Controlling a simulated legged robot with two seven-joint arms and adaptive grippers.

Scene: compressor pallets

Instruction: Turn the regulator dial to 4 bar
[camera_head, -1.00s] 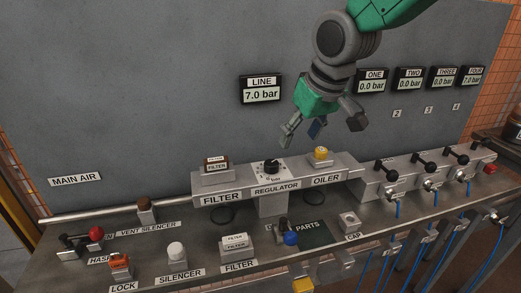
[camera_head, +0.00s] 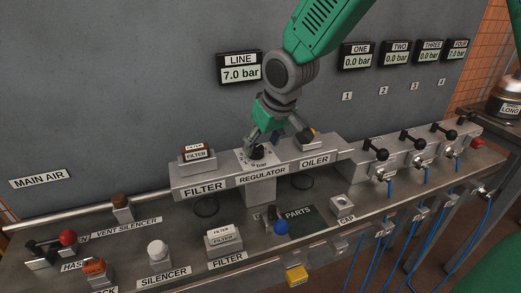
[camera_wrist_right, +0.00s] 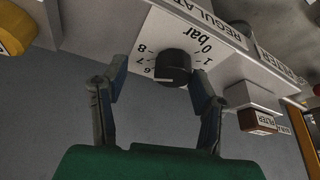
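The regulator dial (camera_head: 257,152) is a black knob on a white scale plate above the REGULATOR label. In the right wrist view the dial (camera_wrist_right: 173,67) shows a white pointer mark towards the lower left, near the 6 and 7 side of the scale; the exact reading is unclear. My right gripper (camera_head: 272,146) is at the regulator, pointing down. In the wrist view its two fingers (camera_wrist_right: 160,90) are spread on either side of the dial, with gaps between fingers and knob. The LINE display (camera_head: 240,73) reads 7.0 bar. My left gripper is not in view.
Several black-handled valves (camera_head: 412,140) line the right. Displays ONE (camera_head: 357,61), TWO and THREE read 0.0 bar; FOUR (camera_head: 456,51) reads 7.0 bar.

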